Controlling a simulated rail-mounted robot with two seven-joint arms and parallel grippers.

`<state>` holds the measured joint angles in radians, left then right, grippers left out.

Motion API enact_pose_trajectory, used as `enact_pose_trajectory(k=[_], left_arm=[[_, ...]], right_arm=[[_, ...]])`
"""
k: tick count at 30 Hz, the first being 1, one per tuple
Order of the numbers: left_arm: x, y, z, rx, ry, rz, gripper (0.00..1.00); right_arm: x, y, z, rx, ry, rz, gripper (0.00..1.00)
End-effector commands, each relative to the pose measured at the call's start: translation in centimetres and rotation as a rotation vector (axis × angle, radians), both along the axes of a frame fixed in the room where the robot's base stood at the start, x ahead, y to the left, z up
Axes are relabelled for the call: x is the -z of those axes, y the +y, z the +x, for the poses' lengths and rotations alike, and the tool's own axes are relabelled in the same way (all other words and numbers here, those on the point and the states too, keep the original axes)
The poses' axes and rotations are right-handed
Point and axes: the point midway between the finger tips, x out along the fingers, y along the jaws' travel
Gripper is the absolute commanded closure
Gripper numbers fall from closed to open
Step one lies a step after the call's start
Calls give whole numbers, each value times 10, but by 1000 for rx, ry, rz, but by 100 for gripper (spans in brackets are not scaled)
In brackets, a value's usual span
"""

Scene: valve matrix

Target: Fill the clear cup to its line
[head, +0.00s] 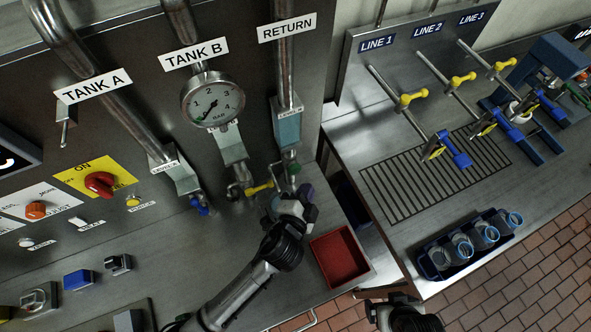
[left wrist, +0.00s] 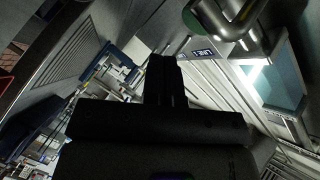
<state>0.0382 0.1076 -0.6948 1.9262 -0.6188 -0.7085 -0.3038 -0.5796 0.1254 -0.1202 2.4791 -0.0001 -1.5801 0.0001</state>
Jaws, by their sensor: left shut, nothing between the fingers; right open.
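Several clear cups (head: 461,248) stand in a dark blue rack (head: 428,266) at the front of the right-hand counter. I cannot tell a fill line on any of them. My left gripper (head: 283,203) is by the pipework below the RETURN pipe, near a yellow valve handle (head: 259,188) and a green-ringed fitting (head: 294,168). In the left wrist view its dark fingers (left wrist: 166,78) are shut and empty, with the green-ringed pipe (left wrist: 205,18) beyond them. My right gripper (head: 385,311) is partly cut off at the bottom edge, its fingertips hidden, well short of the rack.
A pale cup-like piece (head: 516,111) sits by the outlets. A red tray (head: 340,258) lies right of my left arm. A gauge (head: 212,101) is under TANK B.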

Motion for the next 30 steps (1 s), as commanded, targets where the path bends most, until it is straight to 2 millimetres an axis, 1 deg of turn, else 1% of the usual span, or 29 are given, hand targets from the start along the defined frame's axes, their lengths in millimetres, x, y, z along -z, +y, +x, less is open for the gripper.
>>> enact_pose_trajectory(k=[3, 10, 30], left_arm=[[-1, 5, 9, 0, 1, 0, 100], [-1, 10, 19, 0, 0, -1, 100], [0, 11, 21, 0, 0, -1, 100]], right_arm=[[-4, 0, 0, 2, 0, 2, 6], [-7, 2, 0, 4, 0, 6, 6], [-7, 2, 0, 4, -1, 7, 6]])
